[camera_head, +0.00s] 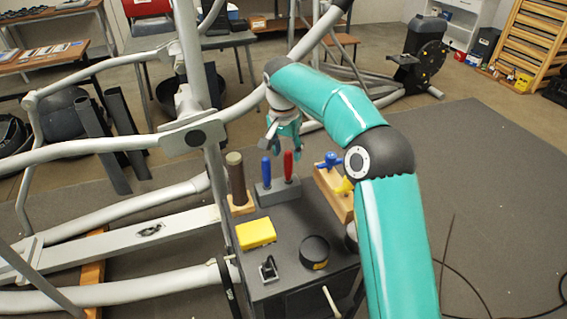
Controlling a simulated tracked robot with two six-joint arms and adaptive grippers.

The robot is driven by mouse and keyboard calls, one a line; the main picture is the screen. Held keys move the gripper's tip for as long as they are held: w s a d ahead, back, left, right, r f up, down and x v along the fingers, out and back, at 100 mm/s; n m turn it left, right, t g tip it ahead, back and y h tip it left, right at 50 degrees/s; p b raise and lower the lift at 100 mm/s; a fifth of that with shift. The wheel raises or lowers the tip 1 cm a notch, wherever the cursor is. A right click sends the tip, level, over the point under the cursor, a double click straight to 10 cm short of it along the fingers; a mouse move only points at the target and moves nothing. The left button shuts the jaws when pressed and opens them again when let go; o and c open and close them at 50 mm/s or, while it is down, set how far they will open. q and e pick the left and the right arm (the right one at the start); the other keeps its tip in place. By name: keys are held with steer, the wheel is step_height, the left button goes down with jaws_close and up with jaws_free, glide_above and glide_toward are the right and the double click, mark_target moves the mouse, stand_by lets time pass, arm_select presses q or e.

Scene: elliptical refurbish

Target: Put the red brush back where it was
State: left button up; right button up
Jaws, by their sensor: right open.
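The red brush (288,165) shows as a red handle, upright at the right end of a grey holder block (277,190) on the dark cart top. A blue-handled tool (266,170) stands in the same block to its left. My right gripper (284,145) is open and hangs over the block, with its fingers close to the top of the red handle. I cannot tell whether they touch it. The brush's lower end is hidden in the block. My left gripper is not in view.
A yellow block (256,234), a black round tin (314,251) and a small black clip (268,269) lie on the cart top (285,227). A brown cylinder (237,178) stands left; a wooden rack (335,193) stands right. The elliptical's grey tubes (130,143) crowd the left.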

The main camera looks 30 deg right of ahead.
steer(key=r, duration=0.4)
steer(key=shift+s+a+r, duration=0.15)
steer(key=shift+s+a, duration=0.05)
steer(key=shift+a, duration=0.1)
